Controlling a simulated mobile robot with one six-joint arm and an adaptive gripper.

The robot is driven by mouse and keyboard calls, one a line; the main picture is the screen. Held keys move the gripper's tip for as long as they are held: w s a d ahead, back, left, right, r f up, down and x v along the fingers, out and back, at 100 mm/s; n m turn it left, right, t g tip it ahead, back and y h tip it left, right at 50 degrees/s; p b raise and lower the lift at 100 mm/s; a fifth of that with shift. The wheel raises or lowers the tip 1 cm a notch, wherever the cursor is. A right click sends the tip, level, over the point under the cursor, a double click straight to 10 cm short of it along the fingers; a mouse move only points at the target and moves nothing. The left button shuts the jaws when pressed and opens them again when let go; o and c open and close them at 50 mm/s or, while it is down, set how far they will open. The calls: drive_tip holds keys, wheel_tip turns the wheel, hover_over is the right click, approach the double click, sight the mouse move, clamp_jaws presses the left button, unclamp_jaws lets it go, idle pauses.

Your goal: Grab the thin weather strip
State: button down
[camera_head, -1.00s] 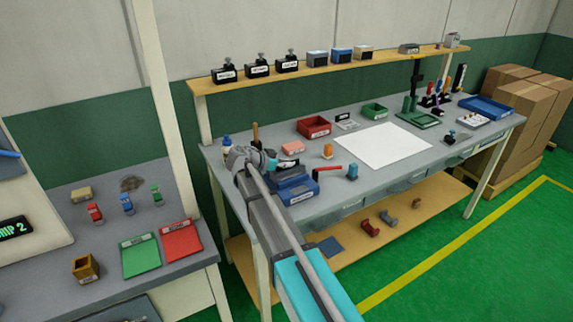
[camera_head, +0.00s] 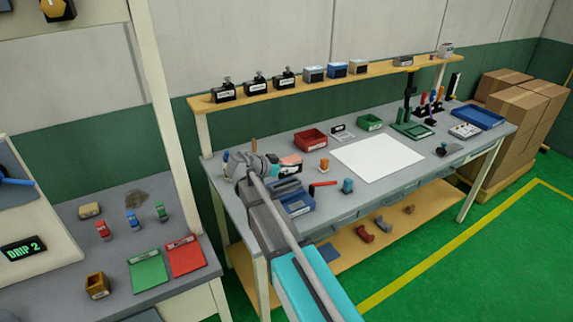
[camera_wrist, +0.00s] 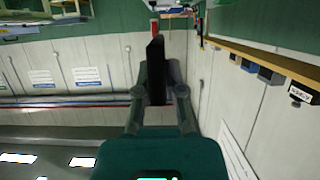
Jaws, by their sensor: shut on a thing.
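In the wrist view, my gripper (camera_wrist: 157,92) is shut on a thin, dark, upright strip (camera_wrist: 156,60), which looks like the weather strip. The strip stands out past the fingertips, and its far end is cut at a slant. In the head view, my arm reaches over the left end of the workbench (camera_head: 232,205). My wrist is above that end, and the fingers and strip cannot be made out there.
A blue bin (camera_head: 298,205) and a red-handled tool (camera_head: 322,184) are beside my arm. A red bin (camera_head: 311,139), a green bin (camera_head: 370,122) and a white sheet (camera_head: 378,157) lie farther right. A shelf (camera_head: 330,82) with several small boxes runs behind. A side table (camera_head: 75,265) stands left.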

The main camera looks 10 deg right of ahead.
drive_tip(key=s+r+p, duration=0.3)
drive_tip(key=s, duration=0.5)
drive_tip(key=shift+s+d+r, duration=0.4)
drive_tip(key=shift+d, duration=0.05)
